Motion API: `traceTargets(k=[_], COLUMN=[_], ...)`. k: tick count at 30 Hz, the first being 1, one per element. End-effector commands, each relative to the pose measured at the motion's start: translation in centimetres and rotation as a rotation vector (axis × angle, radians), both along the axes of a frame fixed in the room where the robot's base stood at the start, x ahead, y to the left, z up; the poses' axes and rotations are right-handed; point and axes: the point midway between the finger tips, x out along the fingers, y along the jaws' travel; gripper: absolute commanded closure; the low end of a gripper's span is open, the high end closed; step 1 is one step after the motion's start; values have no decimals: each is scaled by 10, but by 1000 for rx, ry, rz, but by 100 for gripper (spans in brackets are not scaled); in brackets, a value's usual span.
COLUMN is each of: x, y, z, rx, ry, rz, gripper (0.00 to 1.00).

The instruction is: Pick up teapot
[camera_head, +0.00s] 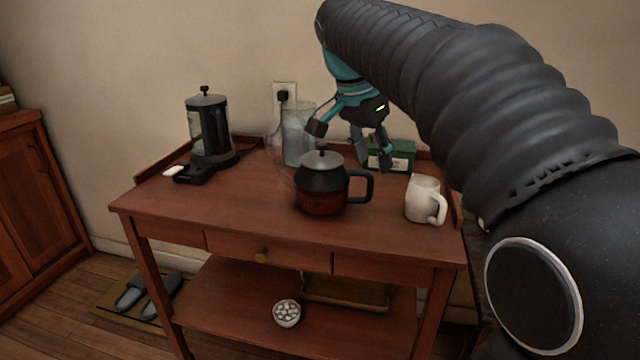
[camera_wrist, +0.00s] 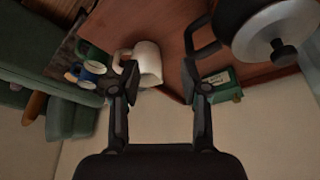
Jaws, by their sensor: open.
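The teapot (camera_head: 321,186) stands upright on the wooden cart top. It has a dark body with a brownish lower part, a grey lid with a dark knob, and a black handle on its right side. In the wrist view the teapot (camera_wrist: 275,32) is at the upper right, partly cut off by the frame, with its handle toward the fingers. My gripper (camera_head: 348,143) is above and behind the teapot in the head view, its fingers spread. In the wrist view my open gripper (camera_wrist: 158,84) has nothing between its fingertips in contact.
A white mug (camera_head: 423,199) stands right of the teapot. A green box (camera_head: 392,155), a glass pitcher (camera_head: 297,140) and a French press (camera_head: 209,128) stand toward the back of the cart (camera_head: 230,215). The front left of the top is clear.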

Motion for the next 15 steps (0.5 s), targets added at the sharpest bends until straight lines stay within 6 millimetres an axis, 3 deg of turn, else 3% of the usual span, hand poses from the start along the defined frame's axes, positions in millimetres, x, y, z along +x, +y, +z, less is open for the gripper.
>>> traceTargets(k=[1, 6, 11, 15], x=[16, 46, 58, 61], y=[5, 15, 20, 17], z=[3, 12, 15, 5], rx=[-9, -32, -44, -48], ry=[-1, -19, -33, -35], rz=[-55, -235, -322, -344], gripper=[54, 54, 54, 54])
